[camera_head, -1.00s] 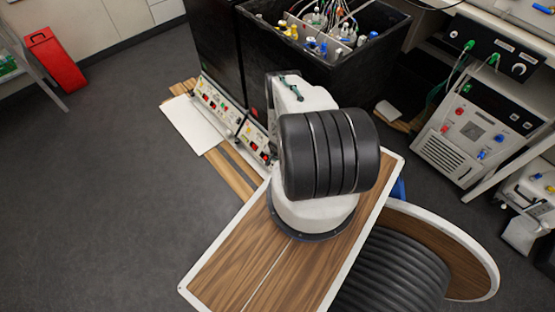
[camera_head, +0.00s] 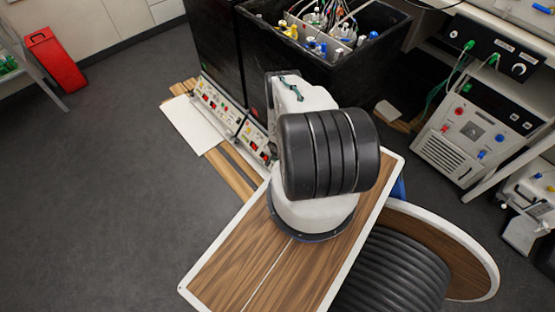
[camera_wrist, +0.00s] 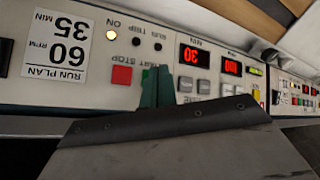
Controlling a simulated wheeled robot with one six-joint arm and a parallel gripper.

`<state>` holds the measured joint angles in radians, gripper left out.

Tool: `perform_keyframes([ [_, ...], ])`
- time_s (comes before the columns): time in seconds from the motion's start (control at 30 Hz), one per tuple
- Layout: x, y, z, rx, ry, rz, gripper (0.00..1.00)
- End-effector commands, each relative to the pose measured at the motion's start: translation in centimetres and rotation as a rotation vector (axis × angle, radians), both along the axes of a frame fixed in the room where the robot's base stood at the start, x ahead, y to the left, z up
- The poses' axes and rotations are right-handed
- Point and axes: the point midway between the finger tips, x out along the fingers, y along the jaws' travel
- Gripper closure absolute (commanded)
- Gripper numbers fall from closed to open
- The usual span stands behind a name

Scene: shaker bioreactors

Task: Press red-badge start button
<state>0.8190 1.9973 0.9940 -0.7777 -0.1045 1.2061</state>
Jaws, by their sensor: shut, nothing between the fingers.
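A control panel (camera_wrist: 210,72) fills the upper wrist view, its lettering upside down. It has a red square button (camera_wrist: 122,75), several grey buttons, two red-lit displays (camera_wrist: 190,55) and a lit lamp (camera_wrist: 111,35) beside the word ON. My gripper (camera_wrist: 158,86) is shut, its dark green tips at the panel face just right of the red button, over part of the START/STOP lettering. The tips hide what lies behind them; I cannot tell whether they touch. No red badge is clearly visible. In the head view my arm hides the gripper, beside the nearer panel (camera_head: 252,137).
A second panel (camera_wrist: 295,95) adjoins on the right. A run-plan label (camera_wrist: 57,47) reads 60 RPM, 35 MIN. In the head view a black bin (camera_head: 390,60) of bottles and cables stands behind my arm. A white board (camera_head: 190,125) lies left of the panels; open floor lies beyond.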

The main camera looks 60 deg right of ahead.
Motion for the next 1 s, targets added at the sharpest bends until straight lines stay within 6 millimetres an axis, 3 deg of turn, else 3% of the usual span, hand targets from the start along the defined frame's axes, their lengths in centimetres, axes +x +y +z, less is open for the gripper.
perform_keyframes([
  [1.0,-0.14,-0.47,-0.50,0.000,0.000,0.001,1.00],
])
